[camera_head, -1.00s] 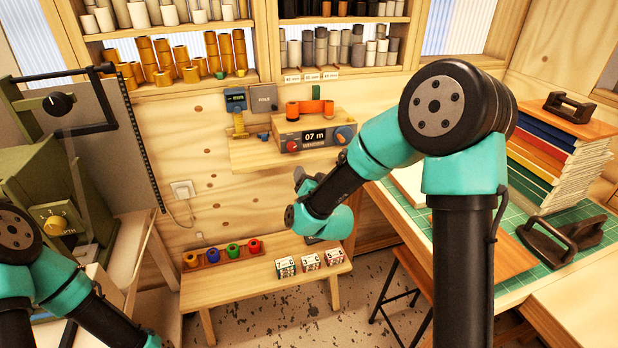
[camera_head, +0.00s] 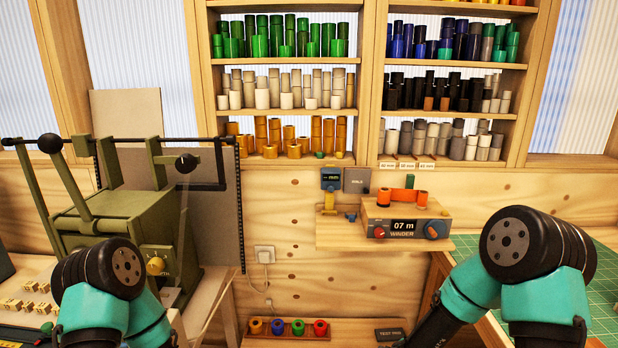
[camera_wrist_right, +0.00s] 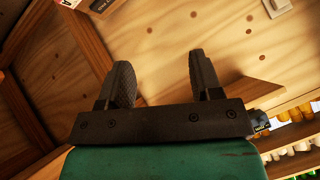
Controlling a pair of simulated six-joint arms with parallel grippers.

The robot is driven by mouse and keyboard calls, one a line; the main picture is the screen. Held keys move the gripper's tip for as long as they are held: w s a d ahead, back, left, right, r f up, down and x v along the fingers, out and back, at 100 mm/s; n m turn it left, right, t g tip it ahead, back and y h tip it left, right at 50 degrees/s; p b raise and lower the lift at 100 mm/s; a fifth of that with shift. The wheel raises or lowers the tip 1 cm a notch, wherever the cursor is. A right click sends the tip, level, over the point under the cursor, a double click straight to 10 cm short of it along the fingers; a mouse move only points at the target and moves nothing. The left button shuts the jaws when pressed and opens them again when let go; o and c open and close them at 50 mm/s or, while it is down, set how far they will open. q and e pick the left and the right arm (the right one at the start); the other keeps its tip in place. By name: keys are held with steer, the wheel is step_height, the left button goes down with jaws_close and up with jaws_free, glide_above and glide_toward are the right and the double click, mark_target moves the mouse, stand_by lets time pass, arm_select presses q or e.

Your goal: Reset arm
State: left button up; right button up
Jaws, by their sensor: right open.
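My right gripper (camera_wrist_right: 163,85) shows in the right wrist view with its two dark fingers spread apart and nothing between them. Behind the fingers are the plain wood wall and wooden boards. In the head view my right arm (camera_head: 520,265) stands folded at the lower right, and its gripper is out of frame. My left arm (camera_head: 110,295) is at the lower left, and its gripper is also out of frame.
A winder (camera_head: 405,222) reading "07 m" sits on a small wall shelf (camera_head: 345,240). A green machine (camera_head: 125,215) stands at the left. Shelves hold foil rolls (camera_head: 285,38). A green cutting mat (camera_head: 605,290) lies at the right. A rack with colored rolls (camera_head: 288,328) is low in the middle.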

steer(key=s+f+n+g+y, duration=0.1)
steer(key=s+f+g, duration=0.3)
steer(key=s+f, duration=0.3)
steer(key=s+f+g, duration=0.4)
steer(key=s+f, duration=0.2)
steer(key=s, duration=0.6)
steer(key=shift+a+f+n+g+y, duration=0.2)
steer(key=shift+f+n+g+y, duration=0.2)
